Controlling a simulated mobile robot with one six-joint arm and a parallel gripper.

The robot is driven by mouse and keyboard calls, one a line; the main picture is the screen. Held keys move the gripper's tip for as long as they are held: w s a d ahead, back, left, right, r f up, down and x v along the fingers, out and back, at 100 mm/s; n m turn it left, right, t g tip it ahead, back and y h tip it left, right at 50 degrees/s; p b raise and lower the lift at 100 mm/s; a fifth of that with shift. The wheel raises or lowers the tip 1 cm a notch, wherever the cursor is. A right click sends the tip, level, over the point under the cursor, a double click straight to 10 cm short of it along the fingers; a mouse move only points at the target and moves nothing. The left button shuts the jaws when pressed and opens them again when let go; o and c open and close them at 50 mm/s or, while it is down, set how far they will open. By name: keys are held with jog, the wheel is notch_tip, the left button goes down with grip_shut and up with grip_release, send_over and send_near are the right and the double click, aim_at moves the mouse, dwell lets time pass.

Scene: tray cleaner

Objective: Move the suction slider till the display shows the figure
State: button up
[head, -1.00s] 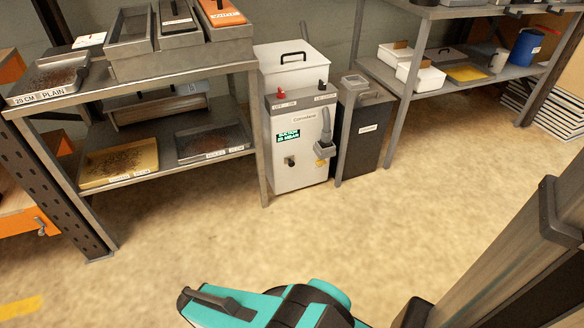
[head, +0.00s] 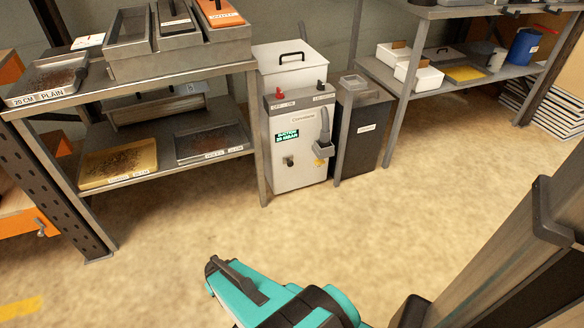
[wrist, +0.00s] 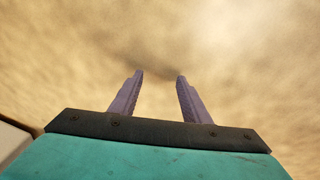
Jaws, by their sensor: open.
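A light grey cleaner cabinet (head: 301,175) stands on the floor between two shelf units. On its front is a small green display (head: 287,136) with white text; it seems to read suction 20 mbar. I cannot tell the slider's exact setting. My gripper (wrist: 158,75) is open and empty over bare floor in the wrist view. In the head view its fingers are not clearly visible.
A dark bin (head: 364,133) stands right of the cabinet, and a dark nozzle (head: 322,146) hangs on its front. The left shelf unit (head: 190,80) holds trays. The right shelf (head: 436,84) holds boxes and a blue container (head: 525,46). The floor (head: 230,225) before them is clear.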

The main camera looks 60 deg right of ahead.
jog(key=w+d+t, duration=0.1)
jog(key=d, duration=0.3)
jog(key=w+d+r+m+t+h, duration=0.1)
jog(key=w+d, duration=0.1)
jog(key=d, duration=0.2)
jog(key=w+d+m+t+h, duration=0.1)
jog(key=w+d, duration=0.1)
jog(key=d, duration=0.3)
jog(key=shift+r, duration=0.4)
jog(key=d+r+m+t+h, duration=0.25)
jog(key=d+r+t, duration=0.2)
jog(key=d, duration=0.95)
jog(key=m+t+h+p, duration=0.1)
jog(key=m+t+h, duration=0.1)
jog(key=t+h, duration=0.3)
send_near(291, 165)
jog(key=s+a+t, duration=0.1)
jog(key=s+a, duration=0.1)
jog(key=s, duration=0.2)
jog(key=shift+s+a+n+y, duration=0.15)
jog(key=shift+s+n+y, duration=0.1)
jog(key=shift+y, duration=0.2)
jog(key=shift+w, duration=0.15)
jog(key=b+x, duration=0.3)
jog(key=x, duration=0.9)
jog(key=shift+f, duration=0.15)
jog(key=shift+x, duration=0.85)
jog(key=shift+c, duration=0.3)
